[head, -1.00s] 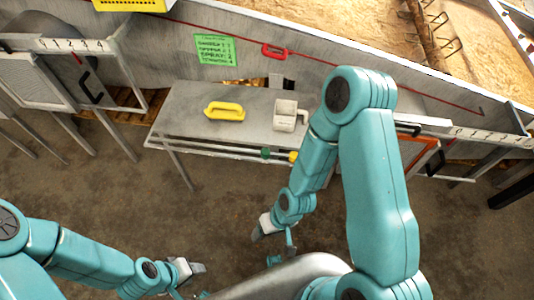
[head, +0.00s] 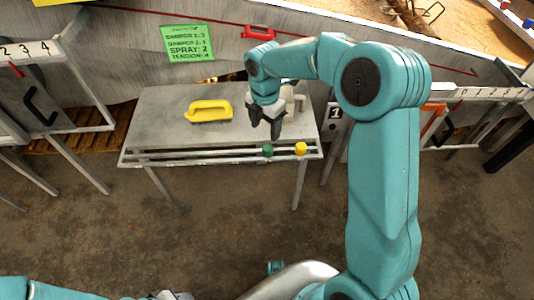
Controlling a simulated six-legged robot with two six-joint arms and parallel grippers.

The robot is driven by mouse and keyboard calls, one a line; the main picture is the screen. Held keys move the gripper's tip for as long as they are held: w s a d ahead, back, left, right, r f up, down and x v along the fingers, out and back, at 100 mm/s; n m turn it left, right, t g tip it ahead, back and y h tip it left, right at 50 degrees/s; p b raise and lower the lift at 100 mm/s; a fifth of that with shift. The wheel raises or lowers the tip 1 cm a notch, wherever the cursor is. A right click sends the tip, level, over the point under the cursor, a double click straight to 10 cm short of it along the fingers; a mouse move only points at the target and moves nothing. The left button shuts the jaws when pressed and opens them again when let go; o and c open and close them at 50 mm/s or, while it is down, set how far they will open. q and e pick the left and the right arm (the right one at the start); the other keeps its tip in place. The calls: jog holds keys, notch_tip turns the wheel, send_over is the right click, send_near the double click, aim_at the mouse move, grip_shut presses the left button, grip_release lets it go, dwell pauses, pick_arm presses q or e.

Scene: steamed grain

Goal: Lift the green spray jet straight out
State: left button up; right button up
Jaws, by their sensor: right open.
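The green spray jet (head: 267,150) shows as a small green round end at the front edge of the metal table (head: 160,105), at the rods along that edge. A similar yellow end (head: 300,148) is to its right. My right gripper (head: 266,128) is open and points down over the table, just behind the green end in the picture. I see no contact between them, though the height gap is hard to judge. My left gripper (head: 172,296) is only partly in view at the bottom edge, and its jaws cannot be made out.
A yellow handled tool (head: 208,111) lies on the table left of my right gripper. A pale mug-like container (head: 294,104) stands behind it, partly hidden by my gripper. A green sign (head: 187,42) and a red handle (head: 258,33) are on the wall behind. The floor in front is clear.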

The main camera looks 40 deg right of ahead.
aim_at(268, 147)
notch_tip(268, 147, down, 4)
jog(key=shift+d+r, duration=0.1)
jog(key=shift+r, duration=0.1)
jog(key=shift+s+f+b, duration=0.15)
jog(key=shift+f+b, duration=0.15)
jog(key=shift+f, duration=0.1)
jog(key=f, duration=0.1)
jog(key=f+b, duration=0.1)
jog(key=f, duration=0.2)
jog(key=shift+s+d+f+b, duration=0.1)
jog(key=shift+s+f+b, duration=0.2)
jog(key=shift+w+f, duration=0.1)
jog(key=shift+f, duration=0.25)
jog(key=shift+r, duration=0.1)
jog(key=c, duration=1.1)
